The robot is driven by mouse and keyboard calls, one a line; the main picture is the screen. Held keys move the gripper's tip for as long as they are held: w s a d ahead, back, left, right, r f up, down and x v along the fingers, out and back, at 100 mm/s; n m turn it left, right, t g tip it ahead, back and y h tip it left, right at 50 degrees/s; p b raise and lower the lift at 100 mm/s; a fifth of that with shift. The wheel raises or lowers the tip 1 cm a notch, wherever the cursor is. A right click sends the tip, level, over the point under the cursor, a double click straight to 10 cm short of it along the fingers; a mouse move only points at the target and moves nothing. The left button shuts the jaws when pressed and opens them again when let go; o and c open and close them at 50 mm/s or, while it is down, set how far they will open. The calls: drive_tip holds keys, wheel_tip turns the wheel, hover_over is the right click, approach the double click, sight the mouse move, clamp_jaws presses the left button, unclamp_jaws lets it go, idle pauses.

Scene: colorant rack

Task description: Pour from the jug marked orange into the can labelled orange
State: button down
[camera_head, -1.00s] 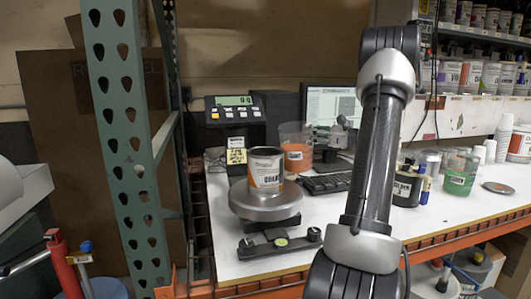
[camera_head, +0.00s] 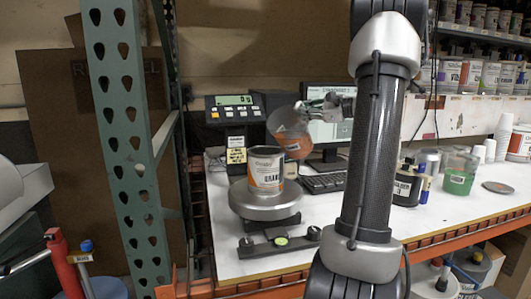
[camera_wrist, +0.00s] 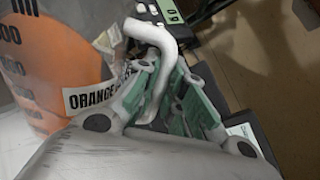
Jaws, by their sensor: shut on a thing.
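The jug marked orange (camera_head: 289,132) is clear with orange liquid inside. It is tilted, its mouth toward the left, above and slightly right of the can. Its ORANGE label (camera_wrist: 90,97) and measuring marks show in the wrist view. My gripper (camera_head: 330,105) is shut on the jug's handle, which shows between the fingers in the wrist view (camera_wrist: 155,75). The can labelled orange (camera_head: 266,172) stands upright on the round scale pan (camera_head: 262,203). The can's inside is hidden by its rim, and no stream of liquid shows.
The scale display (camera_head: 235,108) stands behind the can. A monitor (camera_head: 328,130) and keyboard (camera_head: 322,183) are behind and to the right. A green rack post (camera_head: 125,140) rises at left.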

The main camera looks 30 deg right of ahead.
sight(301, 103)
drive_tip(key=shift+s+a+r+n, duration=0.15)
drive_tip(key=shift+a+r+n, duration=0.2)
drive_tip(key=shift+a+n, duration=0.2)
idle(0.8)
drive_tip(key=shift+s+a+r+n+h+p, duration=0.15)
drive_tip(key=shift+a+r+n+p, duration=0.1)
drive_tip(key=shift+r+n, duration=0.2)
drive_tip(key=shift+a+r+n+h+p, duration=0.15)
drive_tip(key=shift+a+r+n, duration=0.15)
drive_tip(key=shift+r, duration=0.25)
idle(1.7)
drive_tip(key=shift+s+a+r+n+p, duration=0.15)
drive_tip(key=shift+a+r+n+p, duration=0.25)
drive_tip(key=shift+r+p, duration=0.25)
idle(3.3)
